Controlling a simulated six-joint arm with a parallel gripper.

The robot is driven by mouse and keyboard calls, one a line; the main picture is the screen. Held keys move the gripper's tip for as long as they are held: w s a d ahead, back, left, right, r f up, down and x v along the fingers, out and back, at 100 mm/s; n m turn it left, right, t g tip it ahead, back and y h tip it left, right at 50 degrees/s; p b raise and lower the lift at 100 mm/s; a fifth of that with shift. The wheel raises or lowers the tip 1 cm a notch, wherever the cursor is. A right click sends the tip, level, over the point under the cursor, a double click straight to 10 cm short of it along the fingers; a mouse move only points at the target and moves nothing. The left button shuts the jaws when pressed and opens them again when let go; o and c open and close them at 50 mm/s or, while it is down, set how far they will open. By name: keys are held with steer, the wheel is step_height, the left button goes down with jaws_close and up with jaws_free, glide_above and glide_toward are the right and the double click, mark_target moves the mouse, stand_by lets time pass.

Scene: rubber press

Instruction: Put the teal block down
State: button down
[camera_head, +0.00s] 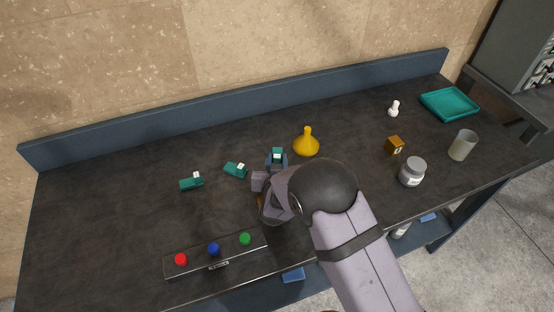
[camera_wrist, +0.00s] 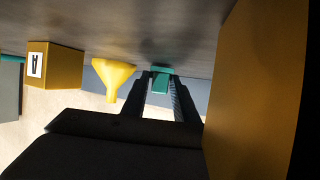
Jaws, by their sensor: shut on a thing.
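A teal block (camera_head: 277,153) with a white label is held between the fingertips of my gripper (camera_head: 277,163), left of the yellow funnel. In the wrist view the teal block (camera_wrist: 161,80) shows between the two dark fingers of my gripper (camera_wrist: 162,88), which are shut on it. The block is close to the dark tabletop (camera_wrist: 165,30); I cannot tell whether it touches. Two more teal blocks with white labels, one nearer (camera_head: 236,169) and one farther left (camera_head: 190,184), lie on the table. My arm hides part of the table below the gripper.
The yellow funnel (camera_head: 306,144) stands just right of the gripper. A button panel (camera_head: 215,255) lies at the front left. An orange box (camera_head: 395,145), a grey jar (camera_head: 412,173), a cup (camera_head: 462,146) and a teal tray (camera_head: 449,104) are at right. An orange surface (camera_wrist: 255,90) fills the wrist view's right side.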

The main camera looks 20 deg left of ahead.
steer(key=shift+f, duration=0.2)
steer(key=c, duration=1.4)
jaws_free()
steer(key=shift+s+r, duration=0.1)
steer(key=b+v, duration=0.2)
steer(key=v, duration=1)
steer(key=shift+d, duration=0.1)
